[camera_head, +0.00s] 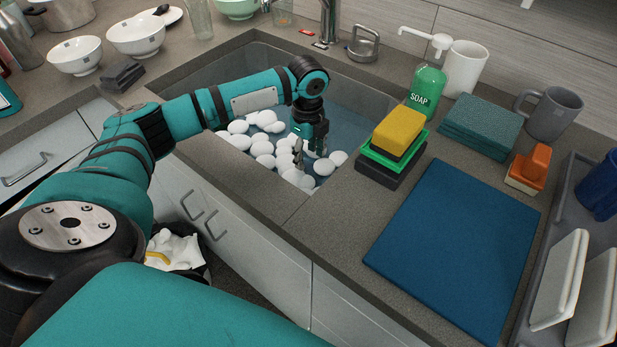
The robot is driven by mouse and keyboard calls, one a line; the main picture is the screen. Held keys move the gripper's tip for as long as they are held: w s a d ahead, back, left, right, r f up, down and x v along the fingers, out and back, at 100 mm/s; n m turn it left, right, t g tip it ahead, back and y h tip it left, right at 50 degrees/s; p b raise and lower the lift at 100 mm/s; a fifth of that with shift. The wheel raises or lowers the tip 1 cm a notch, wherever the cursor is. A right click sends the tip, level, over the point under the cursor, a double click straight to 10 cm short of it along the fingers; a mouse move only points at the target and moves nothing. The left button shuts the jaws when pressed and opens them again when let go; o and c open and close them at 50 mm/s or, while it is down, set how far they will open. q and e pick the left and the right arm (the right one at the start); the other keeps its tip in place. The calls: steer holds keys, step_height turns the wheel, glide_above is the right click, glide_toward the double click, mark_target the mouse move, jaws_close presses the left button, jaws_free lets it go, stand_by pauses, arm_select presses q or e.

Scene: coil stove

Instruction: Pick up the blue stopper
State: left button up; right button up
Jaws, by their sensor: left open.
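I cannot make out a blue stopper in this view; white foam-like lumps (264,148) and bluish water (350,118) cover the sink floor. My left arm reaches in from the left over the sink (232,70). My left gripper (311,160) points down into the sink, among the white lumps near its front right part. It is open, and I see nothing held between its fingers. What lies under the gripper and lumps is hidden. My right gripper is not in view.
Right of the sink are a green soap bottle (427,84), stacked sponges (398,133), a blue board (459,245) and folded teal cloths (481,124). A metal plug-like piece with a handle (363,45) sits behind the sink by the tap. Bowls (136,36) stand at left.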

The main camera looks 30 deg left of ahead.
mark_target(309, 165)
arm_select(q)
step_height(309, 165, down, 5)
steer(key=shift+d+r, duration=0.15)
steer(key=shift+s, duration=0.1)
jaws_close()
